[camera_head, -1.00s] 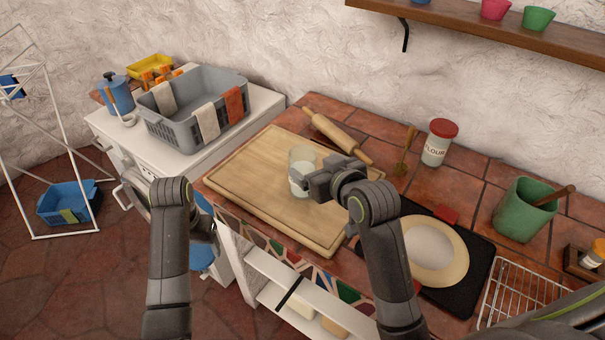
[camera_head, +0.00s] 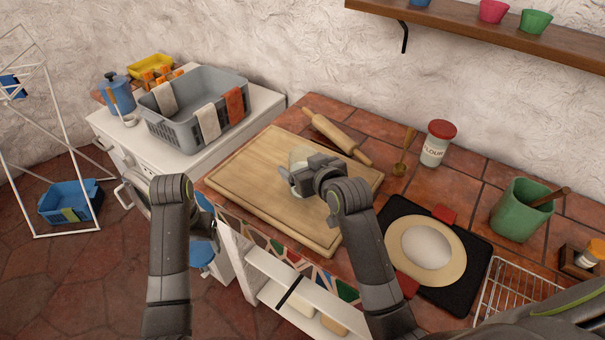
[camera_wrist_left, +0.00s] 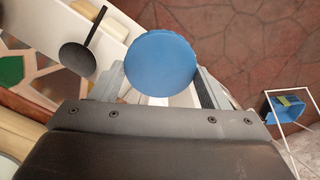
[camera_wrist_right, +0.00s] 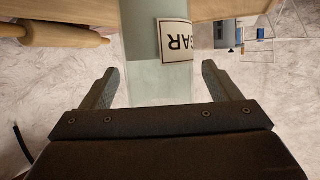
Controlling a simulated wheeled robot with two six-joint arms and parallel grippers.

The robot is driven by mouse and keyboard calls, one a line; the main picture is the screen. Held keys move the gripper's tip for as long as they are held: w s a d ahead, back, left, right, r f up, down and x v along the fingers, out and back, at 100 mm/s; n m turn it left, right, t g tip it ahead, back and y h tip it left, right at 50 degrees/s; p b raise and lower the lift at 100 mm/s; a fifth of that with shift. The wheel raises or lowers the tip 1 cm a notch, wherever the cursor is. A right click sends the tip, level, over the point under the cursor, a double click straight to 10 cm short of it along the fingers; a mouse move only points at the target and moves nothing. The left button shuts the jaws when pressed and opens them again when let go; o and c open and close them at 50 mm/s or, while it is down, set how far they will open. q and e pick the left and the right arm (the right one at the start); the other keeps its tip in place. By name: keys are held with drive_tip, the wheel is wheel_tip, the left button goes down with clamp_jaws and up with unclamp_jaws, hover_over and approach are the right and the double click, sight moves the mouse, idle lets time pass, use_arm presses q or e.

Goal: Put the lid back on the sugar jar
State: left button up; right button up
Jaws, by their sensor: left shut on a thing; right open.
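The sugar jar (camera_head: 299,155) is clear glass with pale contents and stands on the wooden board, partly hidden behind my right gripper. In the right wrist view the jar (camera_wrist_right: 145,45) shows part of its label, reading "GAR" upside down. My right gripper (camera_wrist_right: 162,72) is open, with one finger on each side of the jar and gaps visible at the sides. The round blue lid (camera_wrist_left: 161,62) is held in my left gripper (camera_wrist_left: 160,90), which is shut on it. In the head view my left arm largely hides that gripper, low in front of the counter.
A flour jar (camera_head: 438,145), a brass scoop (camera_head: 405,155), a black mat (camera_head: 470,270) with dough and a green pot (camera_head: 520,210) stand to the right. A grey laundry basket (camera_head: 180,130) is at left.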

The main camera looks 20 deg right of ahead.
drive_tip(key=shift+w+f, duration=0.2)
drive_tip(key=shift+w, duration=0.3)
drive_tip(key=c, duration=1.3)
wheel_tip(320, 180, up, 10)
drive_tip(key=shift+r+b, duration=0.1)
drive_tip(key=shift+b, duration=0.25)
